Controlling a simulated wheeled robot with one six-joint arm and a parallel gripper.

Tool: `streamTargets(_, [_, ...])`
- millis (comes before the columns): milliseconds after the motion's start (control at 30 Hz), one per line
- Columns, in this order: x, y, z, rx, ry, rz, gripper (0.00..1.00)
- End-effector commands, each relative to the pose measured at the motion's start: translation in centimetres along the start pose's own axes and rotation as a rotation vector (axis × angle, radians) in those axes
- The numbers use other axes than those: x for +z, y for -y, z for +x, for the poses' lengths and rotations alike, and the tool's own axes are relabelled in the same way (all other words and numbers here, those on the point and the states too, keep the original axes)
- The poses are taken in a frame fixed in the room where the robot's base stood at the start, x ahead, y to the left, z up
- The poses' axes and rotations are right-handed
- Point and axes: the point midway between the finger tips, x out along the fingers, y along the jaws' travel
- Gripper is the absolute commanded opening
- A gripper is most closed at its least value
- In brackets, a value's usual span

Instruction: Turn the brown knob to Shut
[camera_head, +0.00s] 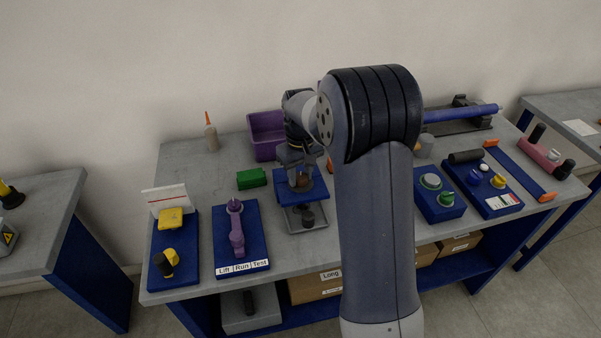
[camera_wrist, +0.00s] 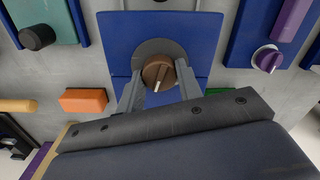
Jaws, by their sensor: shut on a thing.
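The brown knob (camera_wrist: 158,72) sits on a grey round plate (camera_wrist: 147,50) on a blue panel (camera_wrist: 118,40) in the wrist view. Its white pointer line points down and slightly left in that view. My gripper (camera_wrist: 159,80) is shut on the knob, with one grey finger on each side. In the head view my gripper (camera_head: 299,168) comes down onto the blue panel (camera_head: 315,190), and the knob (camera_head: 302,181) shows only in part below the fingers. No Shut label is readable in either view.
A green block (camera_head: 251,179) and a purple bin (camera_head: 263,136) stand close by on the grey table. A blue board with a purple lever (camera_head: 237,238) lies to the left. A blue box with a green knob (camera_head: 446,198) stands to the right, past my arm.

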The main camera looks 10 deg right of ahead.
Motion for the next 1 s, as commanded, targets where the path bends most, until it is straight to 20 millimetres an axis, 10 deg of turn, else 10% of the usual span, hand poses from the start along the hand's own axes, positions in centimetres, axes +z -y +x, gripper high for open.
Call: streamTargets(1000, [-0.10, 0.03, -0.14, 0.002, -0.004, -0.302, 0.11])
